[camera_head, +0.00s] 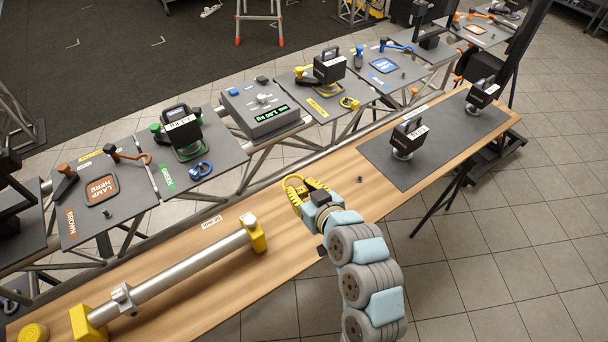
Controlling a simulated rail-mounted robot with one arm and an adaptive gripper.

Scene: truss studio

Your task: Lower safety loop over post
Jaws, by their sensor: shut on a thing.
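My gripper (303,196) is over the wooden table, left of the picture's right-hand mat. It is shut on a yellow looped piece (291,181), which shows as a curved band at the fingertips. The fingers and wrist hide part of this piece, and its full shape is hard to tell. A small dark post (360,180) stands on the table to the right of the gripper, apart from it. Another small post (405,74) stands on the blue station's panel. I cannot tell how high the yellow piece is above the table.
A silver tube (180,274) lies between yellow end blocks on the wooden table (480,160). Black lamps (408,131) stand on a dark mat at right. Behind are the brown (75,226), green (167,178), scale (262,105) and yellow (318,106) stations on a truss.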

